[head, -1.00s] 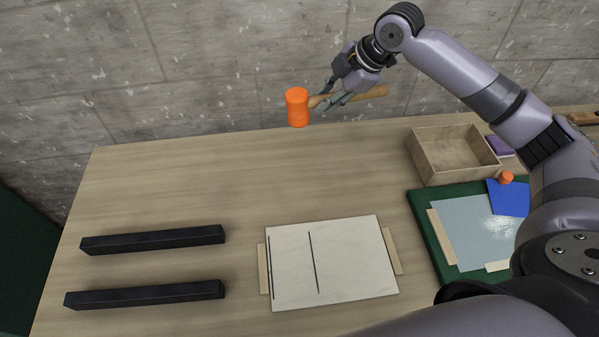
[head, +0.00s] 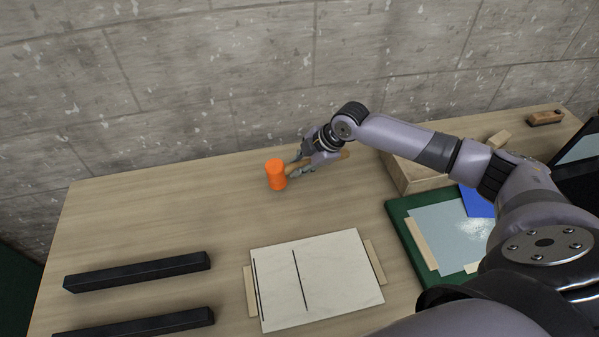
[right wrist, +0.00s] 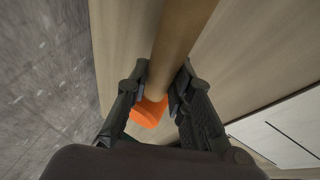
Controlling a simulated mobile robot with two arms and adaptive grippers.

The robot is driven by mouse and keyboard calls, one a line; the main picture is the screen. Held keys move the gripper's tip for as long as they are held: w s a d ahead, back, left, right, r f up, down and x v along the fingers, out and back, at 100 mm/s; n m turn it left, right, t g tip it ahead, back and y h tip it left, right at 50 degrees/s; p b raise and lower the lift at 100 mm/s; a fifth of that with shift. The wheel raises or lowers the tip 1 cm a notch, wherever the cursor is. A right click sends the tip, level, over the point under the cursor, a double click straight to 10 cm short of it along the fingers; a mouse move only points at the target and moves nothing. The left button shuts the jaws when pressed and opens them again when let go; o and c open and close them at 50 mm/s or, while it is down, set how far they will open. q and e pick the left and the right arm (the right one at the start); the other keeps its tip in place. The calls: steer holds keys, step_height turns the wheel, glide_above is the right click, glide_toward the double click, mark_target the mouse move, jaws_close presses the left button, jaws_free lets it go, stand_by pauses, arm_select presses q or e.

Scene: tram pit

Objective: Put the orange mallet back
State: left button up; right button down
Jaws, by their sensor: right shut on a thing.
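The orange mallet (head: 276,174) has an orange head and a wooden handle, and is near the back edge of the table. My right gripper (head: 298,168) is shut on its handle close to the head. In the right wrist view the handle of the mallet (right wrist: 180,40) passes between the fingers of the right gripper (right wrist: 160,92), with the orange head just beyond them. The handle points to the right in the head view. I cannot tell whether the head touches the table. My left gripper is not in view.
Two black bars (head: 138,272) lie at the front left. A white sheet with dark lines (head: 325,275) is at the front middle. A wooden box (head: 412,178) and a green mat (head: 398,212) are to the right. A brush (head: 545,117) lies far right. The back left is bare.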

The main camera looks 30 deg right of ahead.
step_height(320, 180, down, 4)
steer(key=shift+r+p, duration=0.2)
steer(key=shift+p, duration=0.35)
steer(key=shift+s+f, duration=0.1)
steer(key=shift+f, duration=0.15)
steer(key=c, duration=1.8)
jaws_free()
steer(key=shift+f, duration=0.1)
steer(key=o, duration=0.4)
